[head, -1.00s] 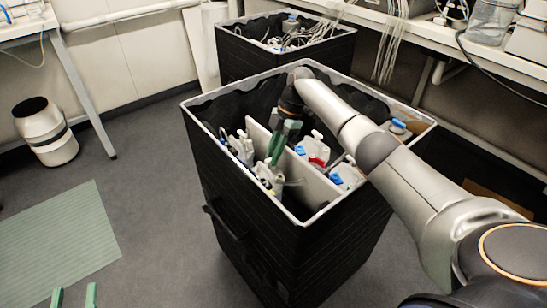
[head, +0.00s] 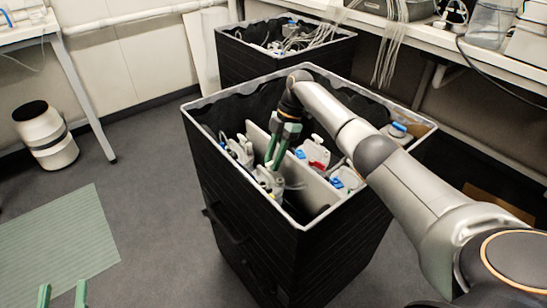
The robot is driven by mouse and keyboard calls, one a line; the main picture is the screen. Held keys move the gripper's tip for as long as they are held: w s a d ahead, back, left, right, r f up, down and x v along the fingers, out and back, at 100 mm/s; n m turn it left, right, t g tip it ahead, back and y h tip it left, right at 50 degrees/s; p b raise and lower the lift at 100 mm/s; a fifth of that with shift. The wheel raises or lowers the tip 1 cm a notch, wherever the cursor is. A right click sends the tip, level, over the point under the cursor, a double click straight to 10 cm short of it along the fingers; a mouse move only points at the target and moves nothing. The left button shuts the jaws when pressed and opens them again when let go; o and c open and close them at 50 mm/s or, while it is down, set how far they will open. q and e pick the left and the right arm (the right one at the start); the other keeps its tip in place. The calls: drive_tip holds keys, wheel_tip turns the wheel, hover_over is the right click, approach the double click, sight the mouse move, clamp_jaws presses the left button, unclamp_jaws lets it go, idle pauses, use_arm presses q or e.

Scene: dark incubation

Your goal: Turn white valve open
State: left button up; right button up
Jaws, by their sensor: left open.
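A white valve (head: 264,180) sits inside the near black bin, low beside the white divider panel, close to its front wall. My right gripper (head: 273,163) reaches down into the bin from the right, its green fingertips just above this white part. Both green fingers show side by side, but whether they are apart or touch the valve is too small to tell. The valve's handle is partly hidden by the fingers. My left gripper (head: 63,298) is open and empty at the bottom left, away from the bin, with only its green fingertips in view.
The black bin (head: 235,204) has a pale rim and holds other fittings: a red-marked one (head: 316,164), blue-marked ones (head: 342,180) and a white one (head: 239,149). A second bin (head: 240,62) with cables stands behind.

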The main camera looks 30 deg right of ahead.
drive_tip(key=shift+w+d+r, duration=0.1)
drive_tip(key=shift+d+r, duration=0.1)
drive_tip(key=shift+r, duration=0.3)
use_arm(q)
wheel_tip(320, 180, down, 12)
drive_tip(key=s+n+g+y+p, duration=0.1)
drive_tip(key=n+g+y+p, duration=0.1)
drive_tip(key=g, duration=0.3)
drive_tip(key=shift+s+a+f, duration=0.25)
drive_tip(key=shift+s, duration=0.05)
use_arm(e)
drive_tip(key=v, duration=1.1)
drive_tip(key=shift+r, duration=0.25)
